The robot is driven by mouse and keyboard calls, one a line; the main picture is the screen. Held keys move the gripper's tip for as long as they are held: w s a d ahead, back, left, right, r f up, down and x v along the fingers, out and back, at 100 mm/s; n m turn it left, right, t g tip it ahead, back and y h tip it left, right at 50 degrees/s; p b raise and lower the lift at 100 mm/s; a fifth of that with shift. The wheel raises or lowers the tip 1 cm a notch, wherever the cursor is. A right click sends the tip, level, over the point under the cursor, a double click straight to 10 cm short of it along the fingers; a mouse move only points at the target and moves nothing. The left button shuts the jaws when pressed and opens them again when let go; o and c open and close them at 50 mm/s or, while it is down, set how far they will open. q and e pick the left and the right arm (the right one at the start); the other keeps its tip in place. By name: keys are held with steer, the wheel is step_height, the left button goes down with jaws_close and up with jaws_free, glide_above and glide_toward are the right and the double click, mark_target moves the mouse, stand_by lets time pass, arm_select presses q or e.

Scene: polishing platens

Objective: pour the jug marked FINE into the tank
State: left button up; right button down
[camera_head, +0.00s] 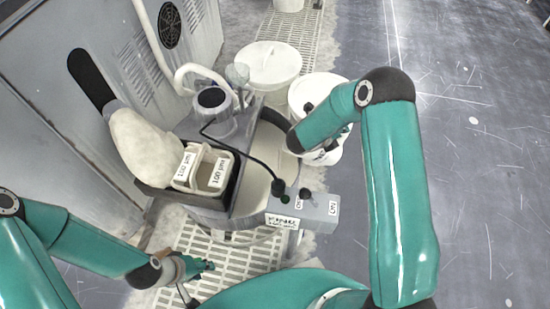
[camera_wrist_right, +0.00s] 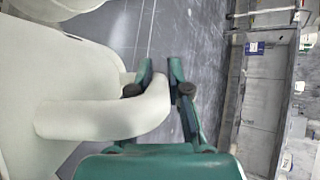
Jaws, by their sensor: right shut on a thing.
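In the right wrist view a large pale jug (camera_wrist_right: 45,85) fills the left side, with a thick looped handle (camera_wrist_right: 110,118). My right gripper (camera_wrist_right: 161,78) is shut on this handle. No marking on the jug can be read there, so I cannot tell whether it says FINE. In the head view my right gripper is hidden behind its own arm, beside the white containers. My left gripper (camera_head: 190,270) is low at the left, holding nothing that I can see; its jaw opening is unclear. I cannot tell surely which vessel is the tank.
A pale caddy marked 100 µm (camera_head: 203,168) sits on the machine at the left. A grey control box (camera_head: 302,210) stands at its front. A lidded white bucket (camera_head: 268,65) is behind it on slatted flooring.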

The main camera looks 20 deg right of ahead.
steer(key=shift+w+a+r+n+h+b, duration=0.25)
steer(key=shift+a+r+n+h+b, duration=0.1)
steer(key=shift+a+r+h, duration=0.45)
stand_by(2.6)
steer(key=shift+w+a+r+n+h+b, duration=0.15)
steer(key=shift+a+h+b, duration=0.15)
steer(key=shift+a+h, duration=0.15)
steer(key=shift+w+a+r+n+h+b, duration=0.15)
steer(key=shift+a+h+b, duration=0.1)
steer(key=shift+a+h, duration=0.2)
stand_by(1.9)
steer(key=shift+w+a+r+n+h, duration=0.2)
steer(key=shift+a+r+h, duration=0.15)
steer(key=shift+a, duration=0.3)
steer(key=shift+w+a+r+n+h, duration=0.15)
steer(key=shift+a+r+h, duration=0.1)
steer(key=shift+a+r, duration=0.25)
stand_by(0.7)
